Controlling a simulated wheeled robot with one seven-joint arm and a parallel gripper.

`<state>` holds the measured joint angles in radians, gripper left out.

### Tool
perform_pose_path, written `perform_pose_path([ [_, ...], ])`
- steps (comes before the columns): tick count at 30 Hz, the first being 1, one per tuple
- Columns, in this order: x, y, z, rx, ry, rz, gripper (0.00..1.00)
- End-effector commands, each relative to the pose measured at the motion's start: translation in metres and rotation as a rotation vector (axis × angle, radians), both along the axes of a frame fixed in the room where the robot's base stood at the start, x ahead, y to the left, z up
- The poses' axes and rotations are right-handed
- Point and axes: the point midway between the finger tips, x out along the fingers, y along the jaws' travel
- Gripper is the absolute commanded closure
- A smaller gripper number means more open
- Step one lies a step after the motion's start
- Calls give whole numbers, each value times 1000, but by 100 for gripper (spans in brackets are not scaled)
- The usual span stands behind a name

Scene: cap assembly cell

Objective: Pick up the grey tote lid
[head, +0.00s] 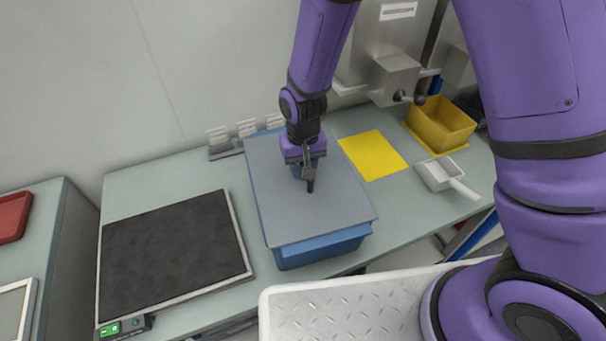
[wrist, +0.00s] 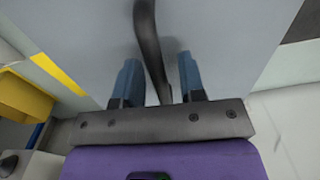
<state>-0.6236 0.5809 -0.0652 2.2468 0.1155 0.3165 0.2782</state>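The grey tote lid (head: 335,213) lies flat on top of the blue tote (head: 322,249) on the bench. It fills much of the wrist view (wrist: 235,45). A dark handle (wrist: 147,30) stands up from the lid; part of it also shows below the gripper in the head view (head: 310,186). My gripper (head: 307,168) is over the middle of the lid, pointing down. In the wrist view its two blue fingers (wrist: 158,62) are apart, one on each side of the handle, with a gap visible on both sides. The gripper hides part of the handle.
A framed black mat (head: 172,254) lies left of the tote. A yellow sheet (head: 373,155), a white scoop (head: 440,174) and a yellow bin (head: 441,126) are to the right. A machine (head: 396,75) stands behind. My white deck (head: 340,312) is in front.

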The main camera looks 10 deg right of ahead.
Motion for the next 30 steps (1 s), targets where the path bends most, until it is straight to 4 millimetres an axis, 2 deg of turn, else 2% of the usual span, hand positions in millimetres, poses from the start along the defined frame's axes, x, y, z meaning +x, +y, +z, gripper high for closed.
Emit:
perform_pose_path([
  [1,0,0,0,0,0,0,75],
  [4,0,0,0,0,0,0,98],
  [5,0,0,0,0,0,0,100],
  [19,0,0,7,0,-1,0,100],
  [23,0,0,18,2,-3,0,100],
  [27,1,0,38,2,-4,1,100],
  [30,-15,18,38,0,0,8,100],
])
